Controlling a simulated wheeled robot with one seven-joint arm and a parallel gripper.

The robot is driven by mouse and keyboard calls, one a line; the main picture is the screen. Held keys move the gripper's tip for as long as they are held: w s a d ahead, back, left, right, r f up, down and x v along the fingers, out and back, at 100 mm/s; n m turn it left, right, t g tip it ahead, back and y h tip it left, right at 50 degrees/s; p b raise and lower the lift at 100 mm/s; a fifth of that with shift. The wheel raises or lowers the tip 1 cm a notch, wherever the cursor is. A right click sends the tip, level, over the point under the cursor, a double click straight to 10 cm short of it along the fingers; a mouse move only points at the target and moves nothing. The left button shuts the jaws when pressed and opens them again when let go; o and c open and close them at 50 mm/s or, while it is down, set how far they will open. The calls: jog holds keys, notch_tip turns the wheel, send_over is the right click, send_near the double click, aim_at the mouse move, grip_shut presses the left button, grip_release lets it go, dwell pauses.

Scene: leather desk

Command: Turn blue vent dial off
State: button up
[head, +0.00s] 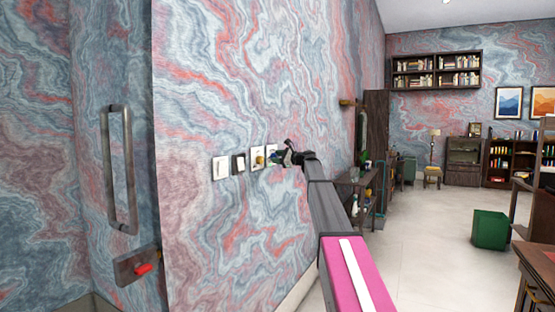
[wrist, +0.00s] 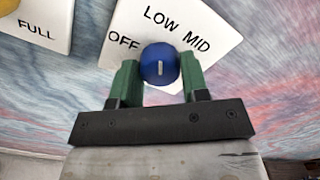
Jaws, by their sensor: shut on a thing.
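The blue vent dial (wrist: 159,55) is a round knob on a white plate (wrist: 222,28) marked OFF, LOW and MID. The white mark on its face runs up and down in the wrist view; I cannot tell which label it points to. My gripper (wrist: 159,78) has its green fingers on either side of the dial and is shut on it. In the head view my gripper (head: 289,156) is at the wall and hides the dial. The dial's plate (head: 271,149) shows partly at its left.
A plate marked FULL (wrist: 40,28) with a yellow knob (head: 257,160) is close on the left. A dark switch (head: 238,164) and a white switch plate (head: 221,168) are farther left. A side table (head: 350,178) stands along the wall.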

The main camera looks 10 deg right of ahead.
jog(key=n, duration=1.1)
jog(key=shift+n, duration=0.3)
dwell(0.6)
jog(key=o, duration=0.9)
jog(key=v, duration=1.1)
jog(key=shift+f, duration=0.1)
